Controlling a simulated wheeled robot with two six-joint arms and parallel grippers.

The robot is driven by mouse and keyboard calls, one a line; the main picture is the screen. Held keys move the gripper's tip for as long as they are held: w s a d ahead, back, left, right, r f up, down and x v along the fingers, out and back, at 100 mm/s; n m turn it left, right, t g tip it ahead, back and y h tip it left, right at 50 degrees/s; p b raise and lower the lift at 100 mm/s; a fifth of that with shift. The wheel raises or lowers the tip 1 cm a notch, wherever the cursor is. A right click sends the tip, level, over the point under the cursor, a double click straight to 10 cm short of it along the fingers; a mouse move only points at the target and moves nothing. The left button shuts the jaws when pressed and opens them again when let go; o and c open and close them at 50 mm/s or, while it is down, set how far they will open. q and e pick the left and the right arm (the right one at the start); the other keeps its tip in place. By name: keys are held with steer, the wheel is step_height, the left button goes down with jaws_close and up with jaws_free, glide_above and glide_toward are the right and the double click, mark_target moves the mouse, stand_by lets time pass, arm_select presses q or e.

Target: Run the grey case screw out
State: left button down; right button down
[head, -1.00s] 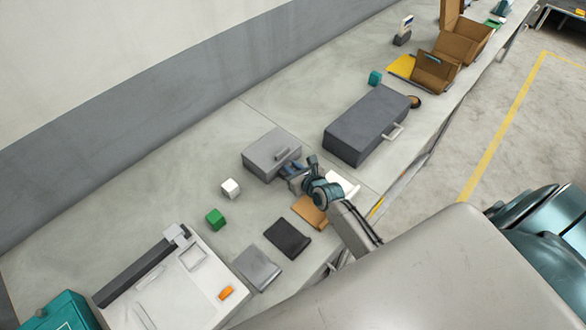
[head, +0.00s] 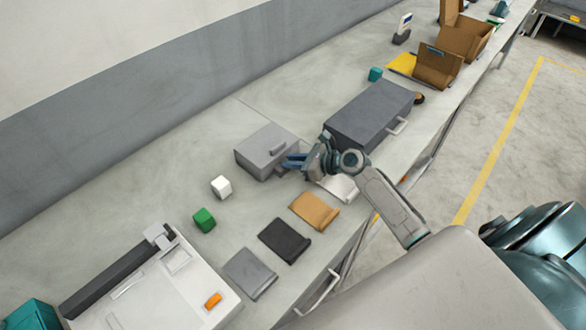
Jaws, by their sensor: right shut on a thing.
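The small light grey case (head: 262,146) stands on the bench in the middle of the head view, with a dark handle on its top. My left gripper is out of view.
A larger dark grey case (head: 365,120) stands close behind my right gripper. Grey (head: 249,273), black (head: 286,240) and tan (head: 314,210) pouches lie along the front edge. White (head: 221,187) and green (head: 204,220) cubes sit left. The bench behind the small case is clear.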

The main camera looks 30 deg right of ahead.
steer(key=shift+w+d+n+g+y+b, duration=0.1)
steer(key=shift+n+g+y+b, duration=0.3)
steer(key=shift+n+y, duration=0.1)
steer(key=c, duration=1.3)
jaws_free()
steer(key=shift+r, duration=0.1)
